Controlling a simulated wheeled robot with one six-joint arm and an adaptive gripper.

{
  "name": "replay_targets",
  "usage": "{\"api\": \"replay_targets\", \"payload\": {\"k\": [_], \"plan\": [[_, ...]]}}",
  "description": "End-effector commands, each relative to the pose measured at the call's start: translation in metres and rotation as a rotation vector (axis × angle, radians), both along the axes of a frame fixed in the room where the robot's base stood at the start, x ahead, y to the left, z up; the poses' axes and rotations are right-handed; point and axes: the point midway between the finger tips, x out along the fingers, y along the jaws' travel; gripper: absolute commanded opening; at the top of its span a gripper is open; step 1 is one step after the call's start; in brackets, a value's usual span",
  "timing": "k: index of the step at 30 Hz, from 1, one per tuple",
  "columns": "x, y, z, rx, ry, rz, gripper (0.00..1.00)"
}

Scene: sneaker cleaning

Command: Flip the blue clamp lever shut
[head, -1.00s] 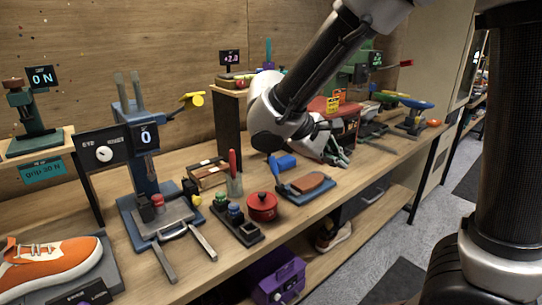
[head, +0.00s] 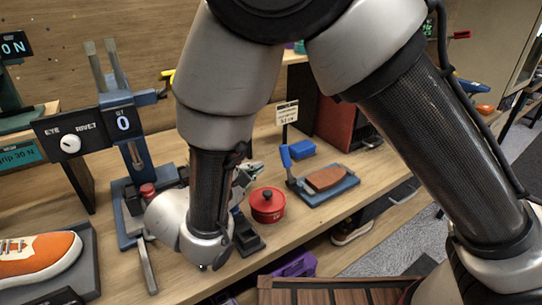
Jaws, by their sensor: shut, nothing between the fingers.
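The blue clamp lever (head: 285,157) stands up, tilted slightly, at the left end of a blue clamp base (head: 343,187). A reddish-brown block (head: 326,178) lies on that base. My gripper (head: 248,174) is left of the lever and apart from it, beyond the red pot. My arm's wrist hides part of the gripper. The fingers look closed and hold nothing that I can see.
A red lidded pot (head: 267,206) stands between my wrist and the clamp. A blue block (head: 301,150) and a small sign (head: 287,112) are behind the lever. An orange sneaker (head: 36,258) is at far left. Bench shows bare around the clamp's front.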

Motion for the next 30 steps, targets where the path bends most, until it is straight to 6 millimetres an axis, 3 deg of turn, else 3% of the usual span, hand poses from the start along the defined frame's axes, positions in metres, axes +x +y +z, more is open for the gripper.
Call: {"api": "replay_targets", "payload": {"k": [5, 19, 30], "plan": [[0.008, -0.005, -0.002, -0.001, 0.001, -0.002, 0.0], [0.075, -0.041, -0.018, 0.0, 0.002, -0.004, 0.0], [0.087, -0.046, -0.021, 0.0, 0.001, -0.002, 0.0]]}}
